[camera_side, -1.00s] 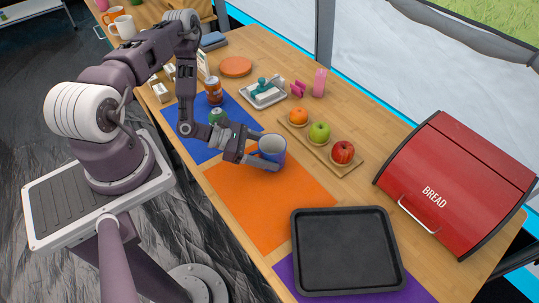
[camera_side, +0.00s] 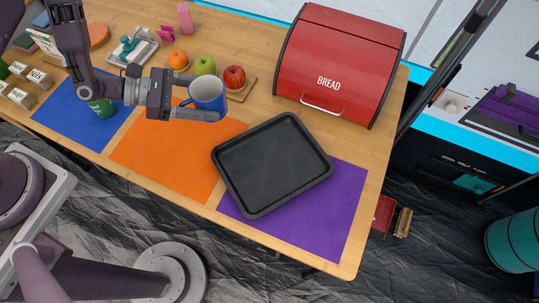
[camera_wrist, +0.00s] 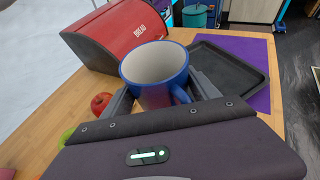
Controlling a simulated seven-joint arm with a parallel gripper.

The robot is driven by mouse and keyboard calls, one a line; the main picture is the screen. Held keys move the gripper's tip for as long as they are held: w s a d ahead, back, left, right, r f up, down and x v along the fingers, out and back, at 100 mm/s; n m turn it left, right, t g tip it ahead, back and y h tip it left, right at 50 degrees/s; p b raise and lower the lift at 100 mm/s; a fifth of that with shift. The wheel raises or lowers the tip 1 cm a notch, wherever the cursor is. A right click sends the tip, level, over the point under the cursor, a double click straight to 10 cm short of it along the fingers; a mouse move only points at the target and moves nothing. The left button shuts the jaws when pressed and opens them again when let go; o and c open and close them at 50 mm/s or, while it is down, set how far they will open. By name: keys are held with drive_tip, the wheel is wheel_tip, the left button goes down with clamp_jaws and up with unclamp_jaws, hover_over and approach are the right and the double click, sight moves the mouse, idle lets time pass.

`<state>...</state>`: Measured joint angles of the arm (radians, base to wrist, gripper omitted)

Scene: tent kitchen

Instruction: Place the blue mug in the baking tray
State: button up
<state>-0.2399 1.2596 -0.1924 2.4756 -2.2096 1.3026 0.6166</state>
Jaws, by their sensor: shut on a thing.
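The blue mug (camera_side: 207,94), with a pale inside, is held upright in my gripper (camera_side: 196,101), which is shut on it. In the side view it appears above the orange mat, left of the baking tray. In the wrist view the mug (camera_wrist: 156,76) sits between the two fingers (camera_wrist: 160,98), its handle toward the right finger. The black baking tray (camera_side: 272,165) is empty and lies mostly on the purple mat, overlapping the table. In the wrist view the tray (camera_wrist: 235,68) is beyond and right of the mug. How high the mug is above the table is hard to tell.
A red bread box (camera_side: 338,65) stands behind the tray. The orange mat (camera_side: 170,160) looks clear.

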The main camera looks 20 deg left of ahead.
sight(248, 155)
drive_tip(key=s+d+m+g+h, duration=0.1)
drive_tip(key=s+d+m+g, duration=0.2)
drive_tip(key=d, duration=0.8)
wheel_tip(248, 155, down, 10)
drive_tip(key=shift+r, duration=0.25)
drive_tip(key=shift+f, duration=0.1)
drive_tip(key=o, duration=1.4)
drive_tip(key=shift+w, duration=0.1)
